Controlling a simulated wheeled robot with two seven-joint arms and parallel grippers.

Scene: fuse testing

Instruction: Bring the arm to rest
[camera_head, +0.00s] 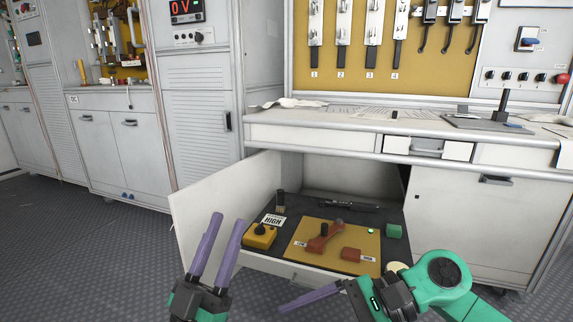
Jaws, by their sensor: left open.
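My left gripper (230,219) is at the lower middle left, with its two purple fingers pointing up and a gap between them. It is open with nothing between the fingers, in front of the open cabinet door (212,196). My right gripper (284,308) is at the bottom centre, its purple finger pointing left and its green arm coming in from the lower right. Its fingers overlap in this view, so I cannot tell whether it is open. It is in front of the drawer (270,265), and I see nothing held in it.
A workbench (320,133) stands above, with a fuse panel (345,75) behind. Grey floor (100,260) is free at left.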

